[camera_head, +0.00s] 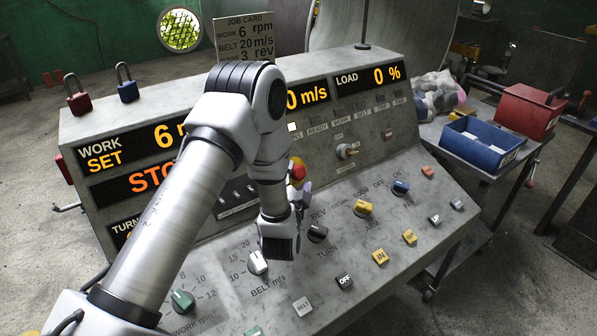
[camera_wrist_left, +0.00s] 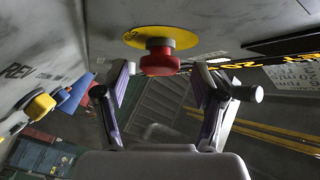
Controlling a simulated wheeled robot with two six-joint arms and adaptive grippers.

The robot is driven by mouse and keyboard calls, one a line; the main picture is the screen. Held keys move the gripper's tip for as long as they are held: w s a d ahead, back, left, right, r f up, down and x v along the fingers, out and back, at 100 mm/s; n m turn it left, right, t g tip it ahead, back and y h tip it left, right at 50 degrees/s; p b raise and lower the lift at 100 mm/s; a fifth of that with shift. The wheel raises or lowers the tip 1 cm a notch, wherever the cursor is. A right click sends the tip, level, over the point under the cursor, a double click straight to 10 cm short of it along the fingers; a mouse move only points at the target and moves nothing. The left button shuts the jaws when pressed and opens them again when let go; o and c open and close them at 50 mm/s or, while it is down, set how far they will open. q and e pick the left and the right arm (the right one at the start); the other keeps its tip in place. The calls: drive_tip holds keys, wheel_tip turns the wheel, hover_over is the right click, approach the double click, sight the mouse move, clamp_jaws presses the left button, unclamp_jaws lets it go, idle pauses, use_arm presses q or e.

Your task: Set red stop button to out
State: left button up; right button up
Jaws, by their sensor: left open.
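The red stop button (camera_head: 297,170) shows in the head view just right of my left wrist, partly hidden by it. In the left wrist view, the red button (camera_wrist_left: 160,64) has a grey collar and a round yellow plate (camera_wrist_left: 145,35) behind it. My left gripper (camera_head: 303,192) is open beside the button. In the left wrist view, its two fingers (camera_wrist_left: 165,78) stand apart, one to each side of the red cap, with gaps between. Nothing is held. Whether the button is in or out I cannot tell. My right gripper is not in view.
The sloped grey console (camera_head: 400,215) carries several knobs, including a yellow one (camera_head: 362,208) and a white one (camera_head: 257,262), near my left wrist. Two padlocks (camera_head: 127,85) stand on its top.

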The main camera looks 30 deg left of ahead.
use_arm(q)
drive_tip(key=shift+x, duration=1.05)
drive_tip(key=shift+s, duration=0.1)
drive_tip(key=shift+c, duration=1)
clamp_jaws()
drive_tip(key=shift+s+d+r, duration=0.1)
drive_tip(key=shift+d+r, duration=0.1)
drive_tip(key=shift+d, duration=0.15)
drive_tip(key=shift+d+r, duration=0.1)
drive_tip(key=shift+d, duration=0.15)
drive_tip(key=shift+o, duration=1)
unclamp_jaws()
drive_tip(key=shift+s, duration=0.1)
drive_tip(key=shift+d, duration=0.1)
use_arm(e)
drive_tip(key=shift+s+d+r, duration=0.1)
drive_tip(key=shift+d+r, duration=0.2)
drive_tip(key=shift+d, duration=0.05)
